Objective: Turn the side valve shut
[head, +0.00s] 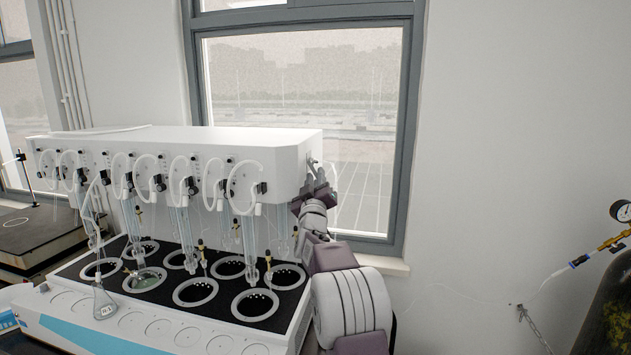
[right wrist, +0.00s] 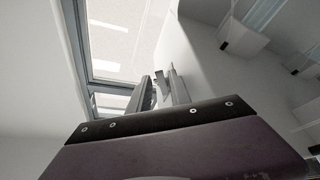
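The side valve (head: 311,162) is a small fitting on the right end face of the white distiller housing (head: 270,155). Its handle is mostly hidden by my right gripper (head: 315,179) in the head view. The right gripper is up against that end face, at the valve. In the right wrist view, the two grey fingers (right wrist: 159,88) reach toward the housing wall with a gap between them. A small part of the valve seems to show in this gap; contact is too small to tell. My left gripper is not in view.
The distiller's lower deck (head: 124,343) has several round wells, glass tubes and a flask (head: 103,302). A window (head: 300,100) is behind the housing. A gas cylinder (head: 608,315) with a gauge (head: 621,211) stands at the far right.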

